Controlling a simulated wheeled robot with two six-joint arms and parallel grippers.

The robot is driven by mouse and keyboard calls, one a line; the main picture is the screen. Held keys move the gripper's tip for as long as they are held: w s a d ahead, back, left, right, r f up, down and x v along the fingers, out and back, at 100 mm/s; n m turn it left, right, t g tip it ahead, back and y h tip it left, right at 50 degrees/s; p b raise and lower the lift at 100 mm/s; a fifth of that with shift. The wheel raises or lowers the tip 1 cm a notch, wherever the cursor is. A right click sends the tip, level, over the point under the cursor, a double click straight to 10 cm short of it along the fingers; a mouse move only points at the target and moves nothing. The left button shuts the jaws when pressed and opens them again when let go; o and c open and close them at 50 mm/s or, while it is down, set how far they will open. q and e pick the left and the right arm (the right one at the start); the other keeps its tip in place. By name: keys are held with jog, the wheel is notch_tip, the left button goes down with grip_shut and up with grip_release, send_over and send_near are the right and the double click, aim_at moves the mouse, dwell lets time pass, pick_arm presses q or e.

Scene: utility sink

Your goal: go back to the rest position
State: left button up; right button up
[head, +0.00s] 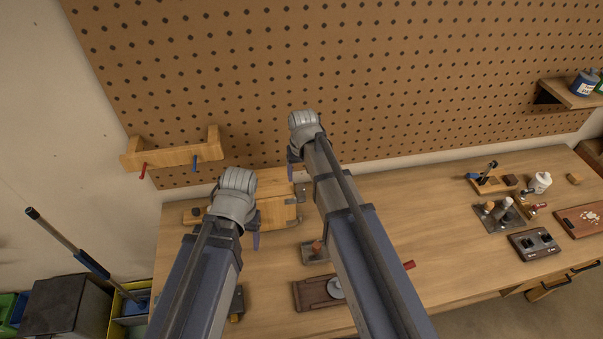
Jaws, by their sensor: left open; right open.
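My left gripper (254,232) hangs over the left part of the wooden workbench (440,220), beside a light wooden box (278,212). One blue finger shows below its grey wrist; the rest is hidden by the arm. My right gripper (291,168) is further back, near the foot of the pegboard and above the box's back edge. Its blue finger shows at the left of the wrist. Both grippers are open, and I see nothing held in either. Both arms reach forward from the bottom of the view.
A pegboard (400,70) stands behind the bench, with a wooden rack (175,155) at left and a shelf (570,95) at right. Small tools and a white bottle (540,182) stand on the right side. A dark wooden tray (313,293) lies between the arms. The bench's middle is mostly clear.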

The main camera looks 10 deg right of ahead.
jog(key=s+a+f+n+b, duration=0.2)
jog(key=s+a+f+b, duration=0.1)
jog(key=s+f+b, duration=0.5)
jog(key=s+a+f+n+g+h+b, duration=0.1)
jog(key=s+a+f+b, duration=0.3)
jog(key=s+f+b, duration=0.4)
jog(key=s, duration=0.3)
jog(key=shift+s+n+g, duration=0.3)
jog(key=shift+s+n, duration=0.05)
jog(key=shift+n, duration=0.05)
jog(key=shift+d, duration=0.1)
